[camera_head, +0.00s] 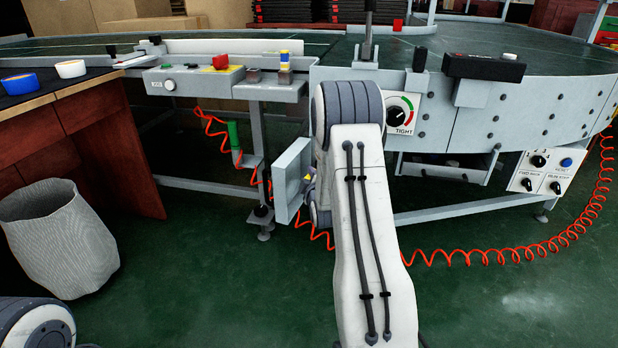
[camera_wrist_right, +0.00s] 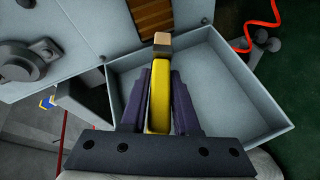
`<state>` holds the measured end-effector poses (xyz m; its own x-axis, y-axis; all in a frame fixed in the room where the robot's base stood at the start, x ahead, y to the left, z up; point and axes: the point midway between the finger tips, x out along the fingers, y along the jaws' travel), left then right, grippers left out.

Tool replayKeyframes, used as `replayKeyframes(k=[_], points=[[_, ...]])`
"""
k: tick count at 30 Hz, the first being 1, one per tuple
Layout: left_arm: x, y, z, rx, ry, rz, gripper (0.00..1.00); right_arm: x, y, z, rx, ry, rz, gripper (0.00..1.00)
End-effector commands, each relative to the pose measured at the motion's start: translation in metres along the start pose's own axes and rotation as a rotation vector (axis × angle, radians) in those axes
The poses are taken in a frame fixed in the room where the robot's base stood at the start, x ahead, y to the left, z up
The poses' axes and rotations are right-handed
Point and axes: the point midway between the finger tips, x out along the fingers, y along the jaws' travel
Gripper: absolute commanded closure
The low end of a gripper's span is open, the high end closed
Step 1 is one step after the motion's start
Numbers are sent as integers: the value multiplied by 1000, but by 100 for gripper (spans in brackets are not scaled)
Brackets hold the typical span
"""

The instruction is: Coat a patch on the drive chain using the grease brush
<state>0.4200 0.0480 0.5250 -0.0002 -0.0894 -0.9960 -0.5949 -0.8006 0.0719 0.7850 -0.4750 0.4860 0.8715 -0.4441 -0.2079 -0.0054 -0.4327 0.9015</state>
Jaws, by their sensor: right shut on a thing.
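My right gripper (camera_wrist_right: 160,98) is shut on the yellow handle of the grease brush (camera_wrist_right: 160,90), seen in the right wrist view. The brush's tan and grey end points toward the top of that view. Beyond it, at the top, a brown ribbed strip shows in an opening of the grey housing; it may be the drive chain (camera_wrist_right: 154,15), and I cannot tell whether the brush touches it. In the head view my right arm covers most of the gripper, and only a small yellow bit shows beside a grey panel (camera_head: 288,180). My left gripper is out of view.
A shallow grey tray or open cover (camera_wrist_right: 228,85) lies behind the brush. A red coiled hose (camera_head: 480,252) runs below the conveyor (camera_head: 480,100). A workbench (camera_head: 60,97) and a woven bin (camera_head: 60,235) stand left. The floor at lower right is clear.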

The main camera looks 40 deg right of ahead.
Motion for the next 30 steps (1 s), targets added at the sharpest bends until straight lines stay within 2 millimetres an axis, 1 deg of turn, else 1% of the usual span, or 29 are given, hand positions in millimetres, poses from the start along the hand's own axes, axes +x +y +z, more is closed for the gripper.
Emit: replayKeyframes(k=[20, 30], points=[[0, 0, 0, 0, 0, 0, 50, 11, 5, 4, 1, -1, 1, 100], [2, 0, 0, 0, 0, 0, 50, -1, 12, 29, 1, -3, 2, 100]])
